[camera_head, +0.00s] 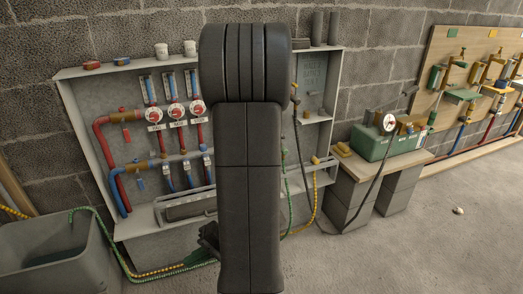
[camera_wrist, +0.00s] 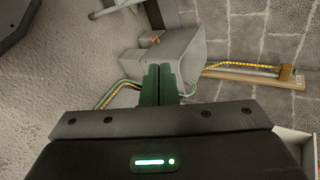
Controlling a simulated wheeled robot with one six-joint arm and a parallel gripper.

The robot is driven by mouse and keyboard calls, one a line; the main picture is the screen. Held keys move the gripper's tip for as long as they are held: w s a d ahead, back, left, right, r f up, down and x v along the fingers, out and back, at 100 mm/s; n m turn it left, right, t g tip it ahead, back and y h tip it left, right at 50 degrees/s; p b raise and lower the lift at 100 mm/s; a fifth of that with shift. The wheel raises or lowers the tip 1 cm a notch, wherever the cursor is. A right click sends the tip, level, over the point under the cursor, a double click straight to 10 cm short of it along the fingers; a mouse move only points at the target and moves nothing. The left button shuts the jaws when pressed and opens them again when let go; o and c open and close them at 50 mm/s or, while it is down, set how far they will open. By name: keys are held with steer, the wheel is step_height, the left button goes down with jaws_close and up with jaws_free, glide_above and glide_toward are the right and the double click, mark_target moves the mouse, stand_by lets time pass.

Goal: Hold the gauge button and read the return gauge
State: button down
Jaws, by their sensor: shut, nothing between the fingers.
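My gripper (camera_wrist: 160,84) shows in the wrist view with its two dark green fingers together and nothing between them. In the head view my arm hides most of it; a dark part shows low, left of the arm. A round white-faced gauge (camera_head: 389,122) stands at the green box on the right bench, well away from my gripper. Its reading is too small to tell. Three round red-and-white dials (camera_head: 176,111) sit in the open grey cabinet (camera_head: 84,125). I cannot tell which is the return gauge, and no gauge button is distinguishable.
A grey bin (camera_head: 50,250) stands at the lower left; a grey bin also shows in the wrist view (camera_wrist: 187,50). Green and yellow conduits run along the floor. The green box (camera_head: 370,143) sits on a block-legged bench (camera_head: 357,168). The floor at right is mostly clear.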

steer(key=w+a+f+m+t+y+b, duration=0.2)
steer(key=w+f+t, duration=0.2)
steer(key=w, duration=0.4)
steer(key=w+a+f+m+t+y+b, duration=0.2)
steer(key=w+f+t+y, duration=0.1)
steer(key=w, duration=0.4)
steer(key=shift+w+a+f+m+t, duration=0.3)
steer(key=shift+w+f+t, duration=0.1)
steer(key=shift+t, duration=0.3)
